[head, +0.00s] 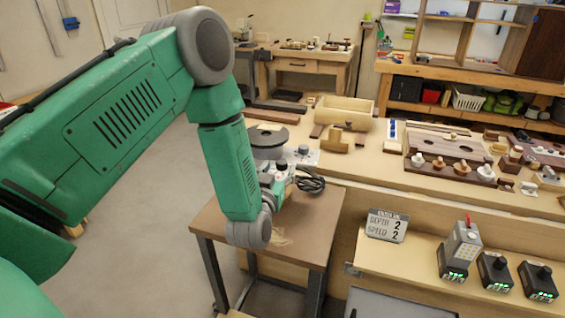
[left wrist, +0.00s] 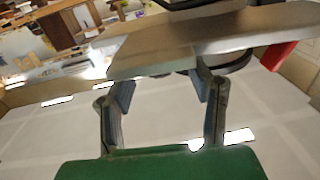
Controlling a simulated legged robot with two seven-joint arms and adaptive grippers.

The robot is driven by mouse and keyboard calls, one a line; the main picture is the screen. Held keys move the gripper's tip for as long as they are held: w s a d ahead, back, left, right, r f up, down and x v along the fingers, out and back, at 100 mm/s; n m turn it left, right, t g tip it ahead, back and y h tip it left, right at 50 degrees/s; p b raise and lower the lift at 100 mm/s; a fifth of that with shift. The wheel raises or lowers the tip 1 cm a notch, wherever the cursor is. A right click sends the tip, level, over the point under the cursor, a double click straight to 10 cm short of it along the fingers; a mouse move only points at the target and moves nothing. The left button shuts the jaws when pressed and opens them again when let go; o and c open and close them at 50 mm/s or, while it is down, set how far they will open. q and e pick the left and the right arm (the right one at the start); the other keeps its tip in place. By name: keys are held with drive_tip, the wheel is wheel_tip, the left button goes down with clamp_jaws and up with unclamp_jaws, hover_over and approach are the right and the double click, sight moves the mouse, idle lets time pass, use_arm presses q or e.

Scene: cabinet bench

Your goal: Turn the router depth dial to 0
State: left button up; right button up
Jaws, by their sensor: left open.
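A router-like tool (head: 303,155) with a grey and black body stands at the far end of the small wooden-topped stand, partly hidden by my left arm. A dark knob shows on it, but I cannot read any dial marking. The display sign (head: 386,225) reads depth 2 and speed 2. My left gripper shows in the left wrist view (left wrist: 162,84), its two fingers apart with nothing held between them. A brown board-like surface lies just beyond the fingertips. In the head view the left gripper is near the tool, mostly hidden behind my wrist. My right gripper is not in view.
A black coiled cord (head: 311,181) lies by the tool. The long workbench behind holds a wooden box (head: 343,112) and a board with knobs (head: 446,150). Battery chargers (head: 496,270) sit on the lower right shelf. Floor at left is open.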

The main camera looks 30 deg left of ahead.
sight(278, 166)
use_arm(q)
drive_tip(key=shift+x, duration=1.65)
clamp_jaws()
drive_tip(key=shift+m+t+h, duration=0.2)
drive_tip(key=shift+m+h, duration=0.85)
drive_tip(key=shift+h, duration=0.6)
drive_tip(key=shift+m+t+h, duration=0.2)
drive_tip(key=shift+m+h, duration=0.85)
drive_tip(key=shift+h, duration=0.6)
unclamp_jaws()
